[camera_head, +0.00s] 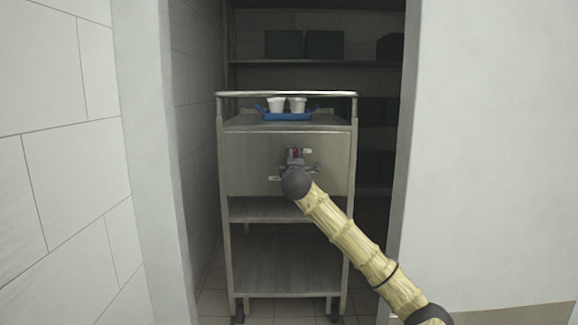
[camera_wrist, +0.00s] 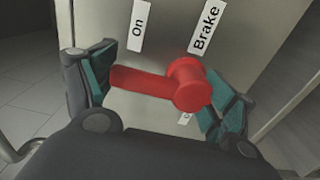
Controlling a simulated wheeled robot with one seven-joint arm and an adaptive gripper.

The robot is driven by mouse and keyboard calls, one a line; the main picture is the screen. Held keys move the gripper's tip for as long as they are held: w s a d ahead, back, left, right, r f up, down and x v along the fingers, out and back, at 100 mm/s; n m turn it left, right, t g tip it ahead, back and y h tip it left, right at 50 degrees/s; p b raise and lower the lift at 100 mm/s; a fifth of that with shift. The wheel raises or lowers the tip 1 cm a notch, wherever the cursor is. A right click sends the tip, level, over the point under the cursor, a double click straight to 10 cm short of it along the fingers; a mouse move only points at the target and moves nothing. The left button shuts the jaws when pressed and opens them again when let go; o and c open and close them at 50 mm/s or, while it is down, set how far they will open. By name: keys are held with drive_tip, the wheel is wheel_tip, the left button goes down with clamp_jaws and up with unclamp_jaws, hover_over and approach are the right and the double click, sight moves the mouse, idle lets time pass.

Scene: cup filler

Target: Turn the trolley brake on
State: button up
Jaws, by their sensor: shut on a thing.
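The trolley (camera_head: 240,165) stands in a doorway, with a metal front panel. The red brake lever (camera_wrist: 140,80) is on this panel; in the wrist view its arm points left from a round red hub (camera_wrist: 188,84). An "On" label (camera_wrist: 138,25) is above the lever arm, and a "Brake" label (camera_wrist: 206,27) is above the hub. A third label below the hub is mostly hidden. My gripper (camera_wrist: 155,86) is shut on the brake lever, one finger at the arm's left end and the other by the hub. In the head view my gripper (camera_head: 297,163) is at the panel, mostly hiding the lever.
A blue tray (camera_head: 288,117) with two white cups (camera_head: 276,104) is on the trolley's top. White walls flank the doorway closely on the left (camera_head: 145,150) and right (camera_head: 480,150). Dark boxes (camera_head: 324,44) sit on shelves behind. Lower trolley shelves are empty.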

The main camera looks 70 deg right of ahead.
drive_tip(key=shift+s+d, duration=0.1)
drive_tip(key=o, duration=1.1)
drive_tip(key=shift+o, duration=1.1)
drive_tip(key=shift+d+f, duration=0.1)
drive_tip(key=shift+f, duration=0.15)
drive_tip(key=v, duration=1.1)
drive_tip(key=shift+a, duration=0.3)
